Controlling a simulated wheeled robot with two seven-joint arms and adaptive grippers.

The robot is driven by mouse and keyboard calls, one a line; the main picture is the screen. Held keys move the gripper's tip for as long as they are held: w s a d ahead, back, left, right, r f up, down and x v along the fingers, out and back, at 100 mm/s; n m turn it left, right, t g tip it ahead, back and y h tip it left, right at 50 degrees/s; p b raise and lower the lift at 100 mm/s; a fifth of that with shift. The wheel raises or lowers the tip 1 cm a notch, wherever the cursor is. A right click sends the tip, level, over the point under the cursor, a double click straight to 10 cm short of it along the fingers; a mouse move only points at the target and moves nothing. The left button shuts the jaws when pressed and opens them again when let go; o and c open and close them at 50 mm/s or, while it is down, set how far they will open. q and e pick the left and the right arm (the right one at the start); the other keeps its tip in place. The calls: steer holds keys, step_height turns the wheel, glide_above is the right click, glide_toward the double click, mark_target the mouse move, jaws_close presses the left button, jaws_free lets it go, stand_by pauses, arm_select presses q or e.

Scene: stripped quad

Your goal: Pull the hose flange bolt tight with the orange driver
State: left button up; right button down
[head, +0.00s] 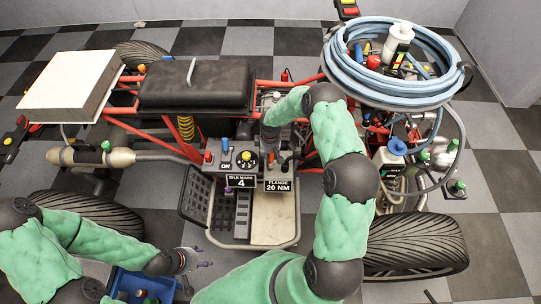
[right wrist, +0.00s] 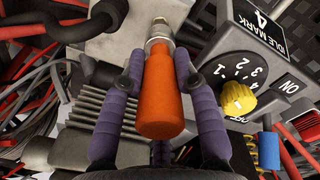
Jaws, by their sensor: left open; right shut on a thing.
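The orange driver (right wrist: 162,100) lies between the purple fingers of my right gripper (right wrist: 160,68) in the right wrist view, its silver shank pointing away at the top. My right gripper is shut on it. In the head view my right gripper (head: 269,138) points down behind the control panel, and the driver is mostly hidden. A FLANGE 20 NM sign (head: 278,186) hangs below it. I cannot make out the hose flange bolt, nor whether the driver's tip touches it. My left gripper (head: 198,264) is open and empty at the lower left, beside the footwell.
The panel beside the driver has a yellow knob (right wrist: 238,98), which also shows in the head view (head: 246,157), and an IDLE MARK 4 sign (head: 241,181). A blue crate (head: 122,280) stands at the bottom left. A coiled blue hose (head: 345,85) sits at upper right. Red frame tubes surround the panel.

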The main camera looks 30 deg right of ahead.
steer(key=shift+r+p, duration=1.25)
steer(key=shift+r, duration=0.75)
